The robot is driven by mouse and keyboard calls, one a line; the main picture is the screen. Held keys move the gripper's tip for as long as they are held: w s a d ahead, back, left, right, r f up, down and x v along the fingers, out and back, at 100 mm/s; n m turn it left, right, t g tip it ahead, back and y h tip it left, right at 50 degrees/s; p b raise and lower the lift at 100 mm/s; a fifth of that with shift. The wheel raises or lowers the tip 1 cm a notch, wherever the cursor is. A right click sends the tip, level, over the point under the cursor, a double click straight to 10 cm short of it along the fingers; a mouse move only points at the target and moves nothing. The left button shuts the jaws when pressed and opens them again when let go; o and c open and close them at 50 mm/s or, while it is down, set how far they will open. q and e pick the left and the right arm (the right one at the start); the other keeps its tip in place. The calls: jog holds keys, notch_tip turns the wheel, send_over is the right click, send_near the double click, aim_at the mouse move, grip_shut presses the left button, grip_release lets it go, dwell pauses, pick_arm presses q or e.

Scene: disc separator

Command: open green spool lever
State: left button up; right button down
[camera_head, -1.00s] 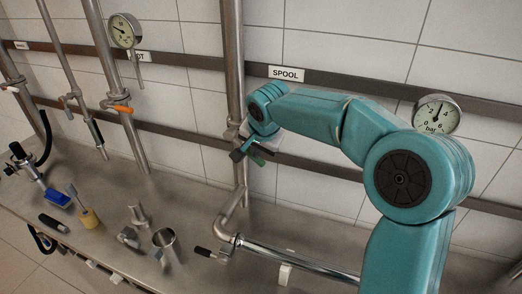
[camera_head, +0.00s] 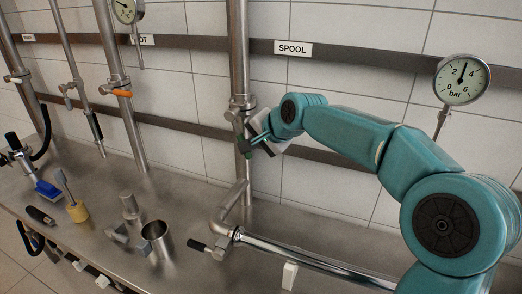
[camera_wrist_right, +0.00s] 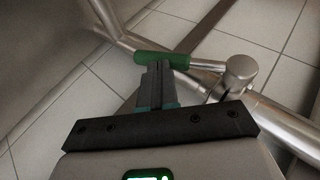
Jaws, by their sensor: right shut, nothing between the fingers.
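The green spool lever (camera_wrist_right: 160,59) shows in the right wrist view, its handle lying across the picture just beyond my fingertips. Its metal end runs to a fitting (camera_wrist_right: 240,70) on the steel pipe (camera_wrist_right: 285,122). My right gripper (camera_wrist_right: 155,72) is shut and empty, its tips at or very near the handle; I cannot tell whether they touch. In the head view my right gripper (camera_head: 247,150) is beside the vertical spool pipe (camera_head: 238,60), below its valve fitting (camera_head: 241,103), and largely hides the lever. My left gripper is not in view.
The SPOOL label (camera_head: 293,48) is on the rail behind. A pressure gauge (camera_head: 462,80) stands at the right. An orange lever (camera_head: 122,93) is on a pipe to the left.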

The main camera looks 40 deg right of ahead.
pick_arm(q)
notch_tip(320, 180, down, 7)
jog(key=b, duration=0.5)
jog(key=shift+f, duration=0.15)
pick_arm(e)
jog(key=w+f+t, duration=0.1)
jog(key=w+a+f+t, duration=0.1)
jog(key=shift+m+t+y, duration=0.3)
jog(key=shift+y, duration=0.1)
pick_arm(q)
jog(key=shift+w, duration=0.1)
pick_arm(e)
jog(key=shift+a, duration=0.1)
jog(key=shift+f, duration=0.1)
